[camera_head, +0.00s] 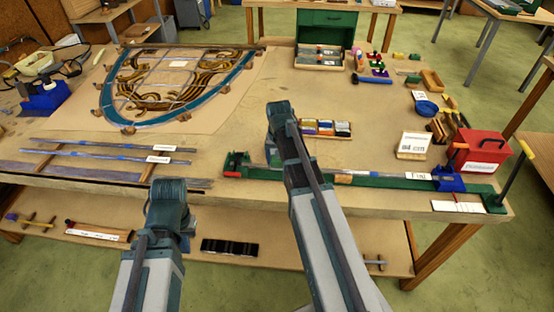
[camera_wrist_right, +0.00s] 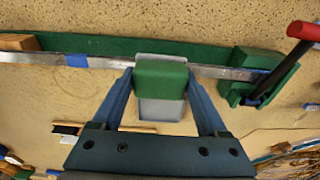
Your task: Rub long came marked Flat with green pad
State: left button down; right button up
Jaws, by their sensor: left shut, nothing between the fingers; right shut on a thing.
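In the right wrist view my right gripper (camera_wrist_right: 160,95) is shut on a green pad (camera_wrist_right: 160,80), with grey pieces showing at its far and near edges. The pad overlaps a long grey came (camera_wrist_right: 105,63) with a blue band; firm contact cannot be told. The came lies along a long green holder (camera_wrist_right: 110,45). In the head view the came (camera_head: 350,179) and holder (camera_head: 385,182) run along the front right of the table; a white label (camera_head: 418,176) is too small to read surely. My arm hides the right gripper there. My left arm shows, but its fingers do not.
More labelled cames (camera_head: 120,155) lie at front left. A leaded panel (camera_head: 180,85) lies behind them. A red box (camera_head: 480,150) stands at right.

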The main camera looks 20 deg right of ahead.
jog(key=shift+s+d+f, duration=0.1)
jog(key=shift+s+d, duration=0.35)
jog(key=shift+d, duration=0.25)
jog(key=shift+s+d, duration=0.45)
jog(key=shift+d, duration=0.25)
jog(key=shift+s+d, duration=0.45)
jog(key=shift+d, duration=0.4)
jog(key=shift+s+d, duration=0.4)
jog(key=shift+d, duration=0.4)
notch_tip(320, 180, up, 6)
jog(key=p, duration=0.6)
jog(key=shift+a, duration=0.1)
notch_tip(320, 180, up, 3)
jog(key=p, duration=0.3)
